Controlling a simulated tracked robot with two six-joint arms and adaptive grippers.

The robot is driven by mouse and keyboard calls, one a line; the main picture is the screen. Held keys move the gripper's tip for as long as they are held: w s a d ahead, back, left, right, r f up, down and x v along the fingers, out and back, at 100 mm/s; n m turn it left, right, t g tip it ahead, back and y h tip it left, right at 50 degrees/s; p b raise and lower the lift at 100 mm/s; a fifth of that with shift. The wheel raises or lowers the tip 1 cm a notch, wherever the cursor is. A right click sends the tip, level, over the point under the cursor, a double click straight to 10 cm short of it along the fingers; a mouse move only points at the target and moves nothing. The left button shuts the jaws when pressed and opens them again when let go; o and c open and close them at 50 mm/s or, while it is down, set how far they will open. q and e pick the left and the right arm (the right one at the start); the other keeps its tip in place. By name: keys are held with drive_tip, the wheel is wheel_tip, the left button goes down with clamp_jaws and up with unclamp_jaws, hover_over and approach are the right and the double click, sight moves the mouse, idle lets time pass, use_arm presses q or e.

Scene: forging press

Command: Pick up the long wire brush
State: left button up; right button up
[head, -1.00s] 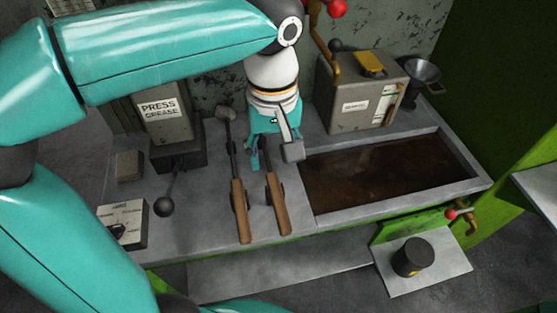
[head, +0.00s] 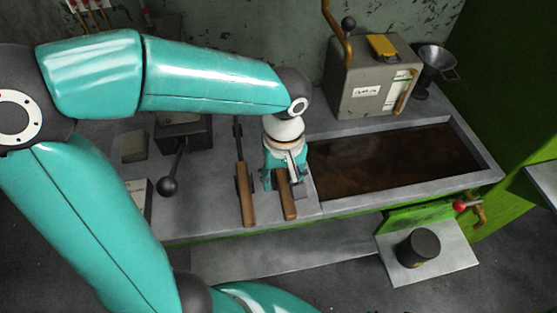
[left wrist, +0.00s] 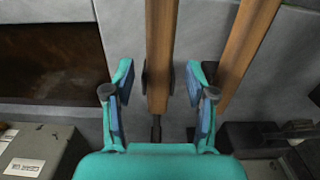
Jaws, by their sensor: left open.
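Two long tools with wooden handles lie side by side on the grey bench top. The right handle (head: 288,207) is at my left gripper (head: 281,184); the left handle (head: 245,197) lies apart from it. In the left wrist view, my left gripper (left wrist: 159,78) is open, with one handle (left wrist: 161,40) between its fingers and a gap on each side. The other handle (left wrist: 247,48) is to the right, outside the fingers. The tool heads are hidden, so I cannot tell which is the long wire brush. My right gripper is not in view.
A dark-filled trough (head: 390,163) is set into the bench at right. A grey box (head: 368,85) and a funnel (head: 434,62) stand behind it. A lever with a black knob (head: 168,186) stands left of the tools. A black cylinder (head: 418,247) sits on a front plate.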

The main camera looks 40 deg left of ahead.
use_arm(q)
drive_tip(key=shift+f, duration=1.55)
clamp_jaws()
